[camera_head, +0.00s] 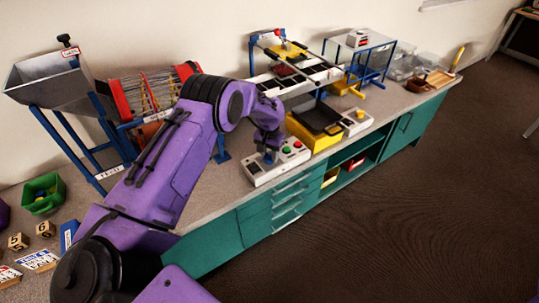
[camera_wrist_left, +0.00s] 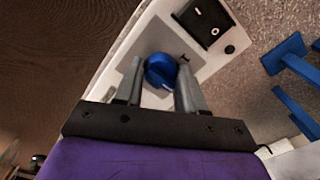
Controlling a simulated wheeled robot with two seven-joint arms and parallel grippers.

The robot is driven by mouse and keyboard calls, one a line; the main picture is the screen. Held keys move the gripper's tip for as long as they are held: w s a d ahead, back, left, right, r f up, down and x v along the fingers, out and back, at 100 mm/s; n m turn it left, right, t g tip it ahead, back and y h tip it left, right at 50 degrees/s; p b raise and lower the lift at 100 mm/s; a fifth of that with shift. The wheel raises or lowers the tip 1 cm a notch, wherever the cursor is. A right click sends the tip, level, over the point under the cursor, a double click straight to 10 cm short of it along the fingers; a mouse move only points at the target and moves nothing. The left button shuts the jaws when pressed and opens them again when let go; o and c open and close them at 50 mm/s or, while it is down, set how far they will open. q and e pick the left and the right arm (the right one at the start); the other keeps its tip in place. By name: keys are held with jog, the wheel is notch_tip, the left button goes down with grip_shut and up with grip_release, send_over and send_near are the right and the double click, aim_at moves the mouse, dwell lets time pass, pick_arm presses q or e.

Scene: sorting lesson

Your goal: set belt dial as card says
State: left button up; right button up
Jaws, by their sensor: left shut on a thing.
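The belt dial is a round blue knob (camera_wrist_left: 160,71) on a grey plate of a white control box (camera_wrist_left: 140,36). My left gripper (camera_wrist_left: 158,84) has one finger on each side of the knob and is shut on it. A small black mark shows on the plate beside the knob. In the head view the control box (camera_head: 256,179) stands at the bench's front edge, with green and red buttons, and my left gripper (camera_head: 268,154) points down at its left part. Printed cards (camera_head: 38,261) lie at the lower left; their text is too small to read. My right gripper is out of view.
A black switch panel (camera_wrist_left: 207,22) sits near the dial. A metal hopper (camera_head: 52,78) on a blue frame and a red-ended drum (camera_head: 150,92) stand behind my arm. A yellow bin (camera_head: 312,140) is right of the box. A green crate (camera_head: 43,194) and numbered wooden blocks (camera_head: 18,241) are at left.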

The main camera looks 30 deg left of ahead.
aim_at(270, 155)
pick_arm(q)
jog(key=o, duration=1.1)
jog(key=shift+c, duration=0.2)
jog(key=shift+r, duration=0.1)
notch_tip(270, 155, up, 10)
jog(key=b, duration=0.1)
jog(key=shift+r, duration=0.2)
